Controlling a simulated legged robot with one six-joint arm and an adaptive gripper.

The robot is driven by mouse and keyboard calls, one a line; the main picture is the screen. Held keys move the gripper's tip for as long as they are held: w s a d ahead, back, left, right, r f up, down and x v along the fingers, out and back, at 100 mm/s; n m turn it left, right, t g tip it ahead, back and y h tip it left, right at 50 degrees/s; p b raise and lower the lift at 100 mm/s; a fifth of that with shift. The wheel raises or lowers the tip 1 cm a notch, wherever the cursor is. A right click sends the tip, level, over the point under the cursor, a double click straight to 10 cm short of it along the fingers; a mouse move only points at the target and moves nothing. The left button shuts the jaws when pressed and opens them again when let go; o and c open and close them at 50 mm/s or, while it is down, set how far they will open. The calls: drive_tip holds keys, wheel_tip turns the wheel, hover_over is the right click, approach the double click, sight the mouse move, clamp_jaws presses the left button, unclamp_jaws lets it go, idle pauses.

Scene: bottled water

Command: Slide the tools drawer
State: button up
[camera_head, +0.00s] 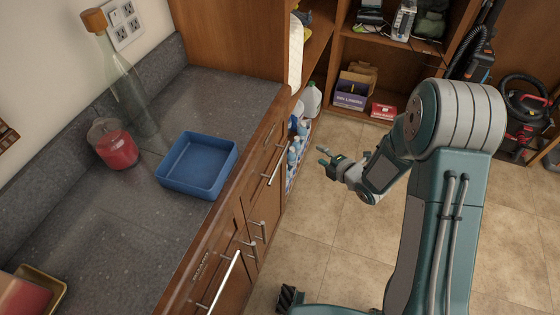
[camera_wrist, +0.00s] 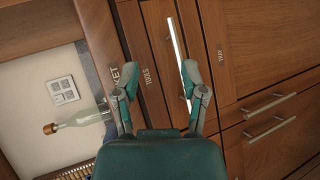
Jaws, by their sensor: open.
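The tools drawer (camera_wrist: 158,50) is a brown wood front marked "TOOLS" in the wrist view, and it looks closed. Its long silver bar handle (camera_wrist: 176,42) runs up the picture, partly hidden by the right finger of my gripper (camera_wrist: 158,66). My fingers are spread, with nothing held between them. The handle lies close to the right finger; I cannot tell whether they touch. In the head view my gripper (camera_head: 328,157) is right of the counter front, apart from a bar handle (camera_head: 275,167) there. The tools label cannot be read in that view.
The counter (camera_head: 115,210) holds a blue tray (camera_head: 197,163), a glass bottle (camera_head: 123,90) and a red jar (camera_head: 115,148). Other handled fronts (camera_wrist: 265,120) lie beside the drawer. Bottles (camera_head: 297,145) stand low beyond the counter. The tiled floor (camera_head: 320,225) beside it is clear.

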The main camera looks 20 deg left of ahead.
sight(279, 160)
drive_tip(key=s+a+f+n+g+y, duration=0.2)
drive_tip(key=s+a+f+n+y, duration=0.2)
drive_tip(key=s+f, duration=0.15)
drive_tip(key=x, duration=0.7)
drive_tip(key=w+x, duration=0.1)
drive_tip(key=x, duration=0.3)
drive_tip(key=shift+d+f, duration=0.25)
drive_tip(key=shift+h, duration=0.3)
clamp_jaws()
